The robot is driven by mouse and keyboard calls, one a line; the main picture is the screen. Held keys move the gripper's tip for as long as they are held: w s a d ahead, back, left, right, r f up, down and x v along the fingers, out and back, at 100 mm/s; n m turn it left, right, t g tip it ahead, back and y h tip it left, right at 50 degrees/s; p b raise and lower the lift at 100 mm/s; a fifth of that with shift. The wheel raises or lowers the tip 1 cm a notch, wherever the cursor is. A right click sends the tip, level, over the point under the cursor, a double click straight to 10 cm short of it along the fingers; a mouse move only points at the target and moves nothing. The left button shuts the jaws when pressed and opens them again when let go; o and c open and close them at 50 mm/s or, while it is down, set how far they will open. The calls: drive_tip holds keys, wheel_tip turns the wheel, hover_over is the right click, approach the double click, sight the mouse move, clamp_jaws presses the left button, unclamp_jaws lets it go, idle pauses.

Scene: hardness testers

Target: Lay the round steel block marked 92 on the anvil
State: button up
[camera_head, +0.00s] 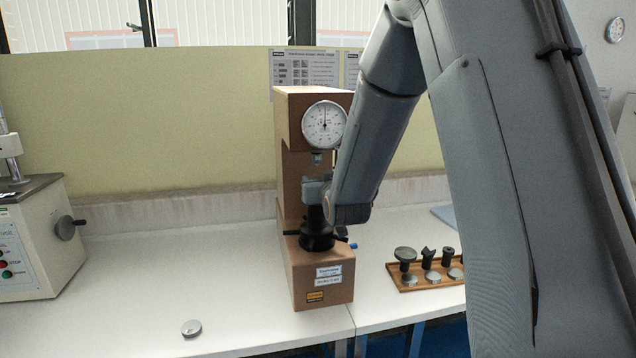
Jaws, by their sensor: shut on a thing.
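The brown hardness tester (292,135) stands on the white bench with a round dial at its top. My gripper (316,190) is inside the tester's open throat, below the indenter (317,157) and just above the black anvil post (316,235). It is shut on a block, which is mostly hidden by the jaws and wrist. I cannot read a mark on it or tell whether it touches the anvil, whose top is also hidden. Another round steel block (191,328) lies flat near the front edge of the bench; its mark is too small to read.
A wooden tray (410,286) with several anvils and fittings stands right of the tester. Another machine (35,240) with a side knob is at the far left. The bench between it and the tester is mostly clear. My arm hides much of the right side.

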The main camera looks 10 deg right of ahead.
drive_tip(key=shift+f, duration=0.15)
drive_tip(key=o, duration=1.4)
drive_tip(key=shift+c, duration=0.2)
drive_tip(key=shift+c, duration=1.1)
drive_tip(key=s, duration=0.7)
